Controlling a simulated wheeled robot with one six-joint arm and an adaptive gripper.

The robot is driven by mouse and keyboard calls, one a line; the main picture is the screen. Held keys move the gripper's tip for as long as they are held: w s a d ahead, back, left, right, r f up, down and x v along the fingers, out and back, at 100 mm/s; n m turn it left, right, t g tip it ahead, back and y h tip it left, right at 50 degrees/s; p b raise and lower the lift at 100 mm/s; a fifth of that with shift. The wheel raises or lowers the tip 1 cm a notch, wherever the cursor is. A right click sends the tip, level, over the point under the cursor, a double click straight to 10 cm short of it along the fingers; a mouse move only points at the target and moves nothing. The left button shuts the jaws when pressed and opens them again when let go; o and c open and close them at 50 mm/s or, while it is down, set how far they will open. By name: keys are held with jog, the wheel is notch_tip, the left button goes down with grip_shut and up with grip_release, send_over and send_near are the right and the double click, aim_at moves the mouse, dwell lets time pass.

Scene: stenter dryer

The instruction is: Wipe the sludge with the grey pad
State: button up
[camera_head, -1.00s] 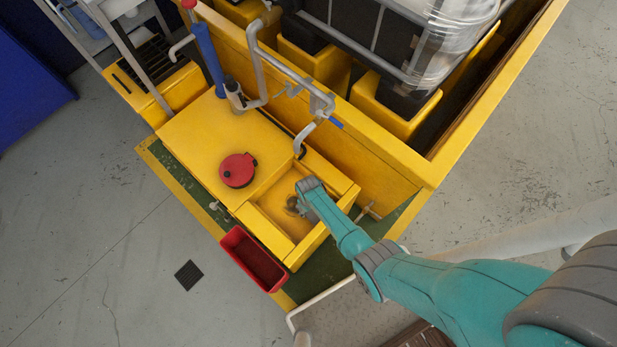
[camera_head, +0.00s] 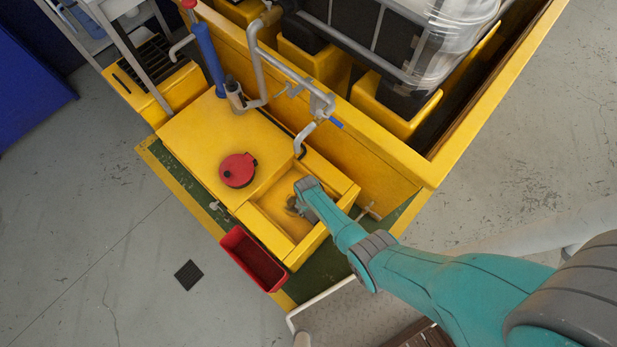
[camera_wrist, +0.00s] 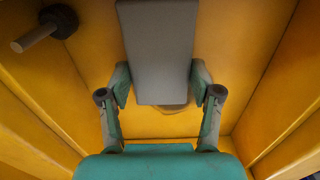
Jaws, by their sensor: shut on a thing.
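The grey pad (camera_wrist: 157,50) is a flat rectangular block in the wrist view. My gripper (camera_wrist: 160,80) is shut on it, one finger at each side. The pad is over the floor of a small open yellow basin; I cannot tell whether it touches the floor. A tan-brown patch (camera_wrist: 173,109), likely the sludge, shows just past the pad's near edge, and the pad hides the rest. In the head view my gripper (camera_head: 306,205) reaches down into the yellow basin (camera_head: 270,233), and the pad is hidden by my arm.
A dark round piece with a pale handle (camera_wrist: 55,25) lies in the basin, left of the pad. The basin walls stand close around. A red bin (camera_head: 253,260) hangs at its outer side, and a red cap (camera_head: 238,170) sits on the yellow cover. Grey pipes (camera_head: 290,68) rise behind.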

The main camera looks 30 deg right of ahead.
jog(key=shift+w+a, duration=0.3)
jog(key=shift+w, duration=0.65)
jog(key=shift+w+a, duration=0.35)
jog(key=shift+w, duration=0.65)
jog(key=shift+w+a, duration=0.3)
jog(key=shift+w, duration=0.65)
jog(key=shift+s, duration=0.1)
